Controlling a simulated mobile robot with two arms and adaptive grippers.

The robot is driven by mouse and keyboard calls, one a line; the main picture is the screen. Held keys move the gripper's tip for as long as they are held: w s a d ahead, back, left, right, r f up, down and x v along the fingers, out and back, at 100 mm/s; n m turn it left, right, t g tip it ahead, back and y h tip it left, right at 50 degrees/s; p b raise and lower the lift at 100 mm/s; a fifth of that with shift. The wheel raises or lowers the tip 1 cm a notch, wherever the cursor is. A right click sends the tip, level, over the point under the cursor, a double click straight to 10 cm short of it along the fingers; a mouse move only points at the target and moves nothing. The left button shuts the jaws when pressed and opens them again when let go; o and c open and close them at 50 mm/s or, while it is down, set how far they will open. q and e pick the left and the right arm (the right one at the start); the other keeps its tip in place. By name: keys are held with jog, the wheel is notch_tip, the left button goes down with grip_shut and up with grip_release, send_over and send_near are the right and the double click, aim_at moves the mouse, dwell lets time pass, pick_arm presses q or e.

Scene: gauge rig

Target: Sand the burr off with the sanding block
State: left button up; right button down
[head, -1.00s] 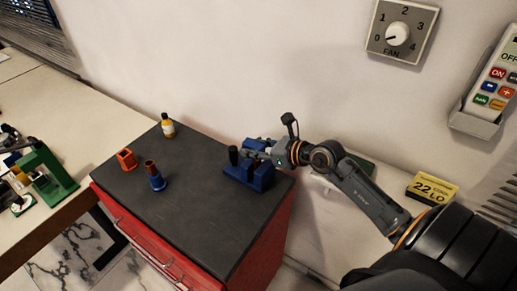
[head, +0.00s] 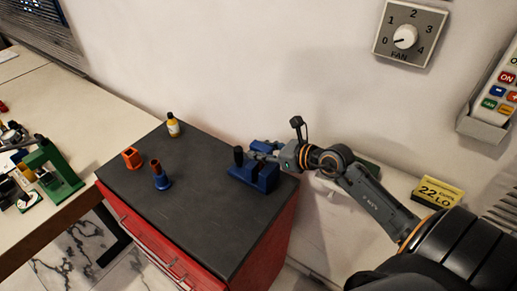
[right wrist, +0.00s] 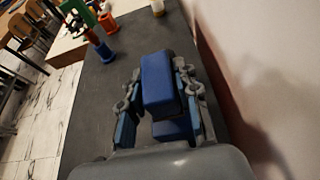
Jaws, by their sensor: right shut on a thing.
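My right gripper (head: 266,150) reaches in from the right over the back of the dark cabinet top. It is shut on a blue block, which I take to be the sanding block (right wrist: 160,85); the block sits between the two fingers in the right wrist view. A blue vise-like fixture (head: 253,176) with a dark upright knob stands just in front of and below the gripper. Whether the block touches the fixture is unclear. The burr is too small or hidden to make out. My left gripper is out of view.
On the cabinet top (head: 205,215) stand an orange holder (head: 132,159), a blue cup-like stand (head: 161,180) and a yellow bottle (head: 173,126). The front of the top is clear. The wall rises close behind. A bench with a green press (head: 52,170) is at left.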

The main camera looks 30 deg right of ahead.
jog(key=shift+s+f, duration=0.1)
jog(key=shift+f, duration=0.25)
jog(key=shift+s+d+r+p, duration=0.2)
jog(key=shift+s+r+p, duration=0.05)
jog(key=shift+r+p, duration=0.3)
jog(key=shift+s+d+r+p, duration=0.2)
jog(key=shift+r+p, duration=0.2)
jog(key=shift+r, duration=0.15)
jog(key=r, duration=0.1)
jog(key=s+r+p, duration=0.1)
jog(key=r+p, duration=0.1)
jog(key=shift+s+d+r, duration=0.15)
jog(key=shift+s+d, duration=0.1)
jog(key=shift+s, duration=0.1)
